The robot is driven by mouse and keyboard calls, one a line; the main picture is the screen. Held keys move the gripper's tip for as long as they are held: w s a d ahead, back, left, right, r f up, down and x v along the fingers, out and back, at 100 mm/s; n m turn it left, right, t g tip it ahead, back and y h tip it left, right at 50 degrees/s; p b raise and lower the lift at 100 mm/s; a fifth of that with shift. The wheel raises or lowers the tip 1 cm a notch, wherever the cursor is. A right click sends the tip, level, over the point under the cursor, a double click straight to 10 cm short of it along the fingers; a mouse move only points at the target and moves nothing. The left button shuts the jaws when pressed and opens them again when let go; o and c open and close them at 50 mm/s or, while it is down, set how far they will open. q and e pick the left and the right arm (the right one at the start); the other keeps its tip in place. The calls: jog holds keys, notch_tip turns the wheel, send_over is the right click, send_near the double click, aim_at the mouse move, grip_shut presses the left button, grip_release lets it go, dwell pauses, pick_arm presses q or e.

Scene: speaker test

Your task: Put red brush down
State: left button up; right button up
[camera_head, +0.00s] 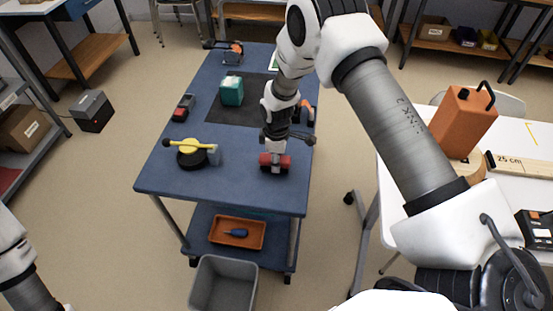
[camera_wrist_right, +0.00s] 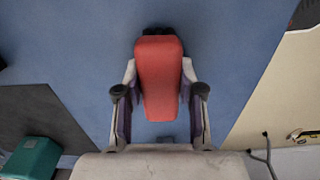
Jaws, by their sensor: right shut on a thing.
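The red brush (camera_wrist_right: 159,75) is a red block with black bristles showing at its far end in the right wrist view. My right gripper (camera_wrist_right: 160,98) is shut on it, one finger on each side. In the head view the brush (camera_head: 281,162) is at the gripper (camera_head: 274,155), low over or on the blue cart top (camera_head: 230,188), near its front right. I cannot tell whether the brush touches the surface. My left arm shows at the lower left edge of the head view, but its gripper is out of view.
A yellow and black round tool (camera_head: 191,152) lies left of the brush. A teal box (camera_head: 231,92) stands on the dark mat (camera_head: 215,112) behind. A red and black item (camera_head: 184,108) lies at the left edge. The cart's front strip is clear. A grey bin (camera_head: 224,285) stands below.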

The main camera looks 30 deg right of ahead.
jog(key=shift+f, duration=0.25)
jog(key=shift+s+r, duration=0.1)
jog(key=shift+s, duration=0.05)
jog(key=shift+a, duration=0.1)
jog(key=o, duration=1)
jog(key=shift+f, duration=0.25)
jog(key=shift+r, duration=0.1)
